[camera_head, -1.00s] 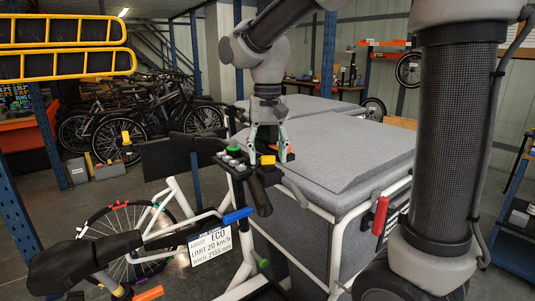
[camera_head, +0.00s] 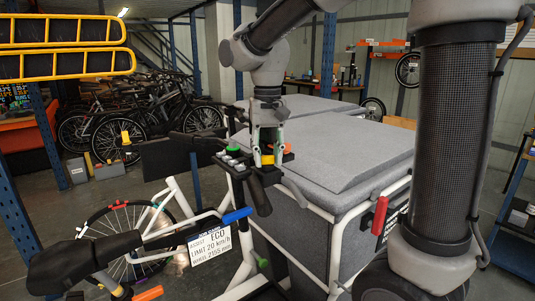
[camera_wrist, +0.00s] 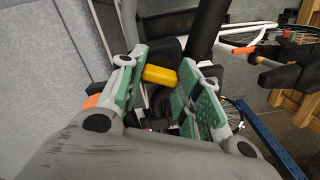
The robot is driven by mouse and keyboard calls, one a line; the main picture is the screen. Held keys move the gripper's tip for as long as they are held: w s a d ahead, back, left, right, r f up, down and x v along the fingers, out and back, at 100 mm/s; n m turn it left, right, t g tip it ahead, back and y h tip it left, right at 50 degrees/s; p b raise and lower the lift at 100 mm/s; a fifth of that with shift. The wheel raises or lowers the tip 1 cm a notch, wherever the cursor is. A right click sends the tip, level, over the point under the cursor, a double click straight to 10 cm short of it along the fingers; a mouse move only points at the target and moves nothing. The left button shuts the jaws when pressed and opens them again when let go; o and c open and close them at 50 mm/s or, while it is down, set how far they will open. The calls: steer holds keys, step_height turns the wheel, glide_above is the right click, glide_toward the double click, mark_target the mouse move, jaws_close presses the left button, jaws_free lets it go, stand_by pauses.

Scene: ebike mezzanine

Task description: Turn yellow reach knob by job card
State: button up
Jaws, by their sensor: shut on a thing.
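The yellow knob (camera_head: 267,159) sits on the handlebar unit of the bike in front of the grey box. My gripper (camera_head: 268,152) reaches down from above and is shut on the knob. In the wrist view the yellow knob (camera_wrist: 160,75) shows between the green-padded fingers of my gripper (camera_wrist: 163,70); its lower part is hidden. The job card (camera_head: 210,245) hangs below and left, reading ASSIST ECO, LIMIT 20 km/h, WHEEL 2155 mm.
A green knob (camera_head: 233,149) stands just left of the yellow one, with pale buttons below it. The large grey box (camera_head: 345,150) fills the space behind and right. A black handlebar grip (camera_head: 259,196) hangs below. Several bikes stand at the back left.

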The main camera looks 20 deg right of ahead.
mark_target(267, 156)
steer(key=n, duration=0.5)
steer(key=shift+n, duration=0.4)
steer(key=n, duration=0.5)
steer(key=shift+n, duration=0.4)
steer(key=o, duration=1)
step_height(267, 156, up, 12)
steer(key=shift+r, duration=0.1)
